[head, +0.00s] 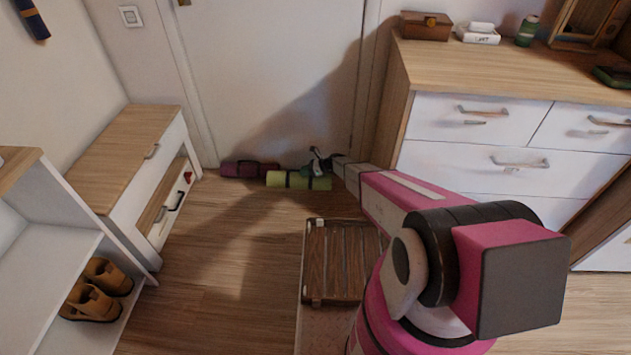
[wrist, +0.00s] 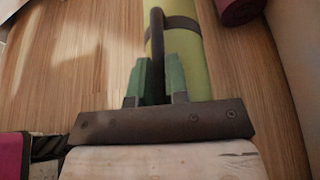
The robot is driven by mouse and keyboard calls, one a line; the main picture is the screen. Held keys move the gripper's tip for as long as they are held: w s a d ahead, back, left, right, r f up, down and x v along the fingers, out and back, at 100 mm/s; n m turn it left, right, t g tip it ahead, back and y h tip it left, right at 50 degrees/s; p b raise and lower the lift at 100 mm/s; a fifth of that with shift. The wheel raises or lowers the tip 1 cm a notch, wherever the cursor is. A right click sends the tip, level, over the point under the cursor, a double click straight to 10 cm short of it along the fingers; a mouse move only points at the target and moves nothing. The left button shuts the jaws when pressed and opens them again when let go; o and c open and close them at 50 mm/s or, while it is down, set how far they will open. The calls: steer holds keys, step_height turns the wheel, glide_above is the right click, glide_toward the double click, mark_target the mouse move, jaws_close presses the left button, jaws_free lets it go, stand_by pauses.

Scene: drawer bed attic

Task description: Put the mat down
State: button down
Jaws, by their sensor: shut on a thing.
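A lime-green rolled mat (head: 285,181) with dark straps lies lengthwise along the foot of the door. In the wrist view the mat (wrist: 208,60) shows a dark carry handle (wrist: 157,30) along its side. My gripper (head: 318,162) is at the mat's right part. In the wrist view its green fingers (wrist: 157,75) are shut on the handle, one on each side. The mat looks to be at floor level; I cannot tell whether it fully rests on the floor.
A purple rolled mat (head: 240,169) lies just left, by the door (head: 270,70). A low wooden-topped bench (head: 125,150) stands left and a white dresser (head: 470,145) right. A dark slatted wooden piece (head: 335,262) is in front. Floor (head: 225,265) at left centre is clear.

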steer(key=w+d+f, duration=0.1)
steer(key=d, duration=0.1)
steer(key=d+f, duration=0.1)
steer(key=d, duration=0.1)
steer(key=w+d+f, duration=0.1)
steer(key=d+f, duration=0.1)
steer(key=shift+w, duration=0.3)
steer(key=shift+f, duration=1.9)
steer(key=shift+f, duration=0.2)
steer(key=c, duration=1.1)
jaws_free()
steer(key=shift+r, duration=0.2)
steer(key=shift+v, duration=3.75)
